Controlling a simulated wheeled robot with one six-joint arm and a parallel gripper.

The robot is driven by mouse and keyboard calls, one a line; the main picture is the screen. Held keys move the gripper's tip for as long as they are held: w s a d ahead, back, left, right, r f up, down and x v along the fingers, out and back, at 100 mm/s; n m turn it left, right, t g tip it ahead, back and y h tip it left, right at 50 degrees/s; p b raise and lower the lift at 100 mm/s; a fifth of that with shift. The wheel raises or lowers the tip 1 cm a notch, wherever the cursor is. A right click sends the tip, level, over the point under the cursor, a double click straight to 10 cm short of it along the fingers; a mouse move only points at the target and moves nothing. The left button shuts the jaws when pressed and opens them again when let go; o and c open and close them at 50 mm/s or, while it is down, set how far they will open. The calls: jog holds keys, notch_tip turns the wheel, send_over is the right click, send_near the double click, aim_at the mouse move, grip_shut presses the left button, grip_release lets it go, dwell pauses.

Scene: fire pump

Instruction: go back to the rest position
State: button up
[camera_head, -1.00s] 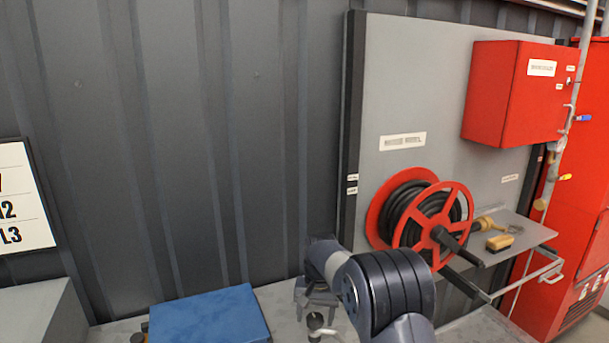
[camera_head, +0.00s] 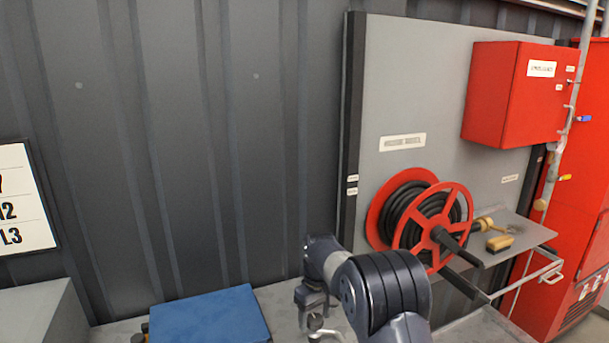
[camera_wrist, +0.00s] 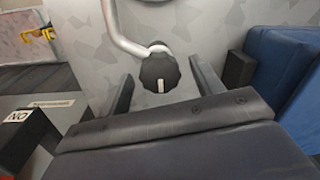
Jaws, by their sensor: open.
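My gripper (camera_head: 313,318) hangs below my dark arm, low in the middle of the head view, over the grey worktop. In the wrist view its two fingers (camera_wrist: 163,84) stand apart with a gap between them. A black ribbed knob (camera_wrist: 160,72) with a white mark, on the end of a bent grey pipe (camera_wrist: 118,30), shows in line with that gap. The fingers do not appear to touch it. In the head view the gripper partly hides the knob.
A blue box (camera_head: 208,316) lies left of my gripper. A dark block marked NO (camera_wrist: 22,135) is left in the wrist view. The corrugated wall (camera_head: 200,150) stands behind.

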jog(key=shift+n, duration=2.3)
jog(key=shift+d, duration=0.1)
